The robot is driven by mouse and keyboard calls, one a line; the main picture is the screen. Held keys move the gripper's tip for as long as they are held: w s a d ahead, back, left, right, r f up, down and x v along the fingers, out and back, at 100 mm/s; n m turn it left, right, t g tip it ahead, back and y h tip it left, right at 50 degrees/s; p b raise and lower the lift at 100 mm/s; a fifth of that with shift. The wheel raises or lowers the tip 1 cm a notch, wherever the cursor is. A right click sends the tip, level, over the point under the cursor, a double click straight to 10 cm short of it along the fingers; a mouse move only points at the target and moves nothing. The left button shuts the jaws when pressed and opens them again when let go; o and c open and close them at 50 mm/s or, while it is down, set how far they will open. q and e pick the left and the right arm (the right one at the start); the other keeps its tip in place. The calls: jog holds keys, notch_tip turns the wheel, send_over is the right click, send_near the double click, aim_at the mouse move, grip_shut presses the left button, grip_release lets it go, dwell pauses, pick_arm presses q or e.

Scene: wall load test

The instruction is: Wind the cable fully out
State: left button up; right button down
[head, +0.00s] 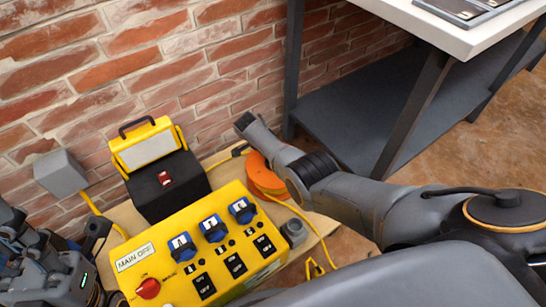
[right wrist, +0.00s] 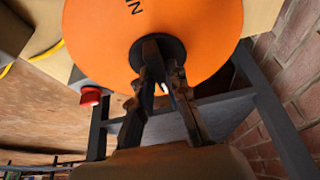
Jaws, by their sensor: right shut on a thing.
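An orange cable reel (head: 264,174) stands at the back right of the wooden board, partly hidden by my right arm. In the right wrist view its orange disc (right wrist: 205,30) fills the top, with black lettering cut off by the frame edge. My right gripper (right wrist: 162,66) is shut on the black piece at the disc's middle. A yellow cable (head: 308,220) runs from the reel along the board's right side to loops near the front. My left gripper (head: 92,238) is at the lower left, beside the yellow panel; its jaws do not show clearly.
A yellow MAIN OFF panel (head: 215,262) with a red knob (head: 148,288) and blue sockets takes up the board's front. Behind it stand a black box (head: 166,184) and a yellow lamp (head: 146,146). A brick wall (head: 150,70) closes the back; a table (head: 460,35) stands right.

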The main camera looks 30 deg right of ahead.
jog(key=c, duration=1.3)
grip_release()
jog(key=v, duration=1.2)
jog(key=shift+w, duration=0.1)
